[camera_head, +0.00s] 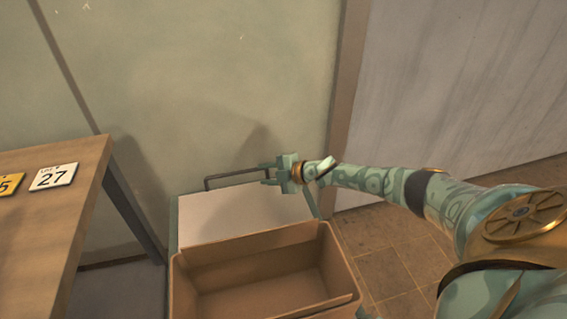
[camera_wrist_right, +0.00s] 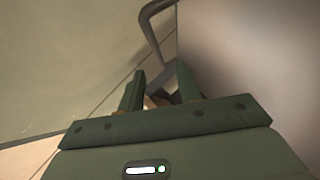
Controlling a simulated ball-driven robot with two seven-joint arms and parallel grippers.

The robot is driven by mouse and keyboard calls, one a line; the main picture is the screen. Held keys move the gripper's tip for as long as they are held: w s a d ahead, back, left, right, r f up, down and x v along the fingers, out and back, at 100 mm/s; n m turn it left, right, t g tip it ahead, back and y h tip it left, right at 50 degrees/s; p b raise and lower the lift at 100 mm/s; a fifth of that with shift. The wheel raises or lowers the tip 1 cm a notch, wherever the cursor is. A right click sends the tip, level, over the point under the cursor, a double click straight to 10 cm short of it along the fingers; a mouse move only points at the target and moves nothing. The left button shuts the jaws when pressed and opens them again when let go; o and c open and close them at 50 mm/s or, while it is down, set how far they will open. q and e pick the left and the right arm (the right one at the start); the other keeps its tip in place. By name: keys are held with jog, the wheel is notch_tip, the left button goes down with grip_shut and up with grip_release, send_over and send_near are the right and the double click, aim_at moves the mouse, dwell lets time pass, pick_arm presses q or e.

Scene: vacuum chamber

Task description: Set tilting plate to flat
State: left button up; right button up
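The tilting plate (camera_head: 240,212) appears to be the white panel behind a cardboard box; I cannot tell its exact tilt. A dark bar handle (camera_head: 232,178) runs along its back edge. My right gripper (camera_head: 263,174) is at the right end of this handle, with its two fingers spread apart. In the right wrist view, the open fingers (camera_wrist_right: 158,80) point toward the bent dark handle (camera_wrist_right: 149,32), which runs down toward the gap between their tips. I cannot tell whether they touch it. My left gripper is not in view.
The open, empty-looking cardboard box (camera_head: 325,262) stands in front of the white panel. A wooden table (camera_head: 45,225) with number cards, one reading 27 (camera_head: 54,177), is at the left. A pale wall (camera_head: 200,70) rises close behind. Tiled floor (camera_head: 395,265) shows at right.

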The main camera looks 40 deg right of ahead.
jog(key=p+v, duration=0.1)
jog(key=v, duration=0.3)
jog(key=shift+s+d+r, duration=0.1)
jog(key=shift+s+r, duration=0.1)
jog(key=shift+s, duration=0.05)
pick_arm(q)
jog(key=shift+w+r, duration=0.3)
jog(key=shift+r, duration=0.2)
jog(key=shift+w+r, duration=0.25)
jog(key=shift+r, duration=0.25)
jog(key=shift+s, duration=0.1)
pick_arm(e)
jog(key=shift+s+f, duration=0.1)
